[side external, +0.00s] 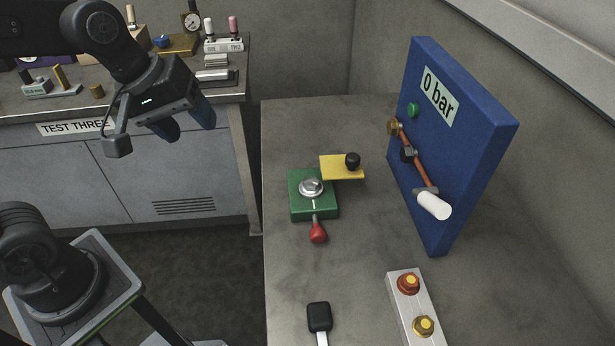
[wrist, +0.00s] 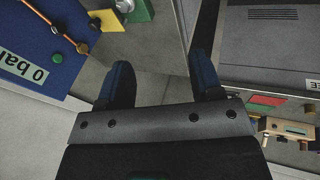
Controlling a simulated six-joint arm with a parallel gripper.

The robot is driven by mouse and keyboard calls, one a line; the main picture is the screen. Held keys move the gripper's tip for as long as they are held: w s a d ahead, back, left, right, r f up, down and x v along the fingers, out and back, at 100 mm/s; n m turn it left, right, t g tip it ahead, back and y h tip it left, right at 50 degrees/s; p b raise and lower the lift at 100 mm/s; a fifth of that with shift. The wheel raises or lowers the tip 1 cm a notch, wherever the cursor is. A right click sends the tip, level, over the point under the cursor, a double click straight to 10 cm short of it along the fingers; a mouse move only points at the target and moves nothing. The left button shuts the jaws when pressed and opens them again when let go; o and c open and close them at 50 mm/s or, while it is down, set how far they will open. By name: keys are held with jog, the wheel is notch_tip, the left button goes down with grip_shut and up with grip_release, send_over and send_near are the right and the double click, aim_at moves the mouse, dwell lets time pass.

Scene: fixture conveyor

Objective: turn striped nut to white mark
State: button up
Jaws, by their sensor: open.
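Two nuts sit on a pale bar (side external: 396,290) at the front right of the grey table in the side view. One is a red nut (side external: 407,285) with a yellow centre, the other a brass-coloured nut (side external: 424,326). Stripes and a white mark are too small to tell, so I cannot say which nut is the striped one. My gripper (side external: 185,121) is open and empty, high at the upper left, far from both nuts. Its two dark blue fingers show apart in the wrist view (wrist: 161,72), where neither nut is visible.
A blue panel (side external: 455,110) marked "0 bar" stands at the right, with a copper pipe and a white-ended lever (side external: 433,205). A green block (side external: 300,208) with a red-knobbed handle and a yellow plate (side external: 335,168) sit mid-table. A black-headed tool (side external: 319,317) lies in front.

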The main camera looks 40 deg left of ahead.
jog(key=w+d+f+n+g+h, duration=0.1)
jog(key=w+d+f+n, duration=0.2)
jog(key=w+n, duration=0.55)
jog(key=n+g+h, duration=0.1)
jog(key=n, duration=0.8)
send_near(309, 182)
jog(key=x, duration=0.8)
jog(key=shift+w+d+f, duration=0.1)
jog(key=shift+w+f, duration=0.05)
jog(key=shift+f, duration=0.25)
